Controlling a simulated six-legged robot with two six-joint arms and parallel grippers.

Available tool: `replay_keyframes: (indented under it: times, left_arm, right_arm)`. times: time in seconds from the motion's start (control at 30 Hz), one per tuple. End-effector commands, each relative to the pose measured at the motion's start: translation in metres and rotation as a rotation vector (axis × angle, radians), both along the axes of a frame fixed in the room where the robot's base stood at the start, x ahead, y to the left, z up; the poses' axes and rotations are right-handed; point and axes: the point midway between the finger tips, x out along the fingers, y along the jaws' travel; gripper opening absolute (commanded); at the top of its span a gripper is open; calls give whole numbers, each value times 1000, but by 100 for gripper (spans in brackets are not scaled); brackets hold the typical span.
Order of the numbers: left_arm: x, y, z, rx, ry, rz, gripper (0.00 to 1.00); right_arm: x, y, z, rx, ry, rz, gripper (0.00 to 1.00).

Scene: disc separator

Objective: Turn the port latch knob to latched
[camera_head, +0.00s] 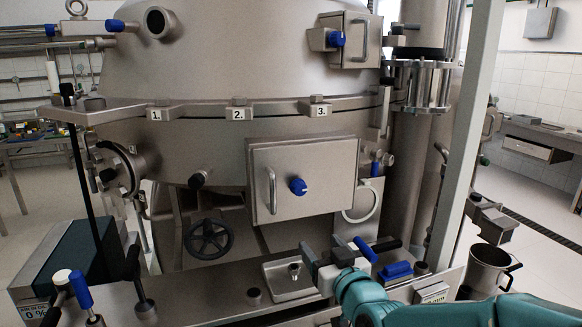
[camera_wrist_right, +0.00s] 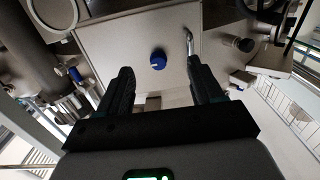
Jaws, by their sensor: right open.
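A blue knob (camera_head: 298,186) sits on the front of a square metal port door (camera_head: 325,170) in the middle of the machine. A bar handle (camera_head: 271,190) is to its left. The knob (camera_wrist_right: 158,60) also shows in the right wrist view, with a pale mark at its lower edge. My right gripper (camera_head: 323,250) is below and a little right of the knob, apart from it. In the right wrist view its two fingers (camera_wrist_right: 158,72) are spread and empty, with the knob framed between them. My left gripper is not in view.
A second blue knob (camera_head: 336,39) is on a smaller box at the upper right. A black handwheel (camera_head: 209,238) is at the lower left of the door. A shallow metal tray (camera_head: 288,292) and blue-handled parts (camera_head: 396,270) lie near my right gripper.

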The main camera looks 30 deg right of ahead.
Motion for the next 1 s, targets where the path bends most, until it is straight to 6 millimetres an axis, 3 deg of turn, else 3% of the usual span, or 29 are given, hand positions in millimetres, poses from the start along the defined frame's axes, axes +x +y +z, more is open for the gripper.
replay_keyframes:
  times: [0.03,0.13,0.37,1.0]
  left_arm:
    - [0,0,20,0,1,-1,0]
    - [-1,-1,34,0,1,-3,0]
    - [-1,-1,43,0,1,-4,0]
    - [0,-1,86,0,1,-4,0]
  right_arm:
    - [-4,-4,27,-5,-14,-9,66]
    - [-8,-8,49,-10,-31,-20,66]
    - [-1,-11,57,-10,-32,-23,66]
    - [132,-40,57,-10,-32,-19,66]
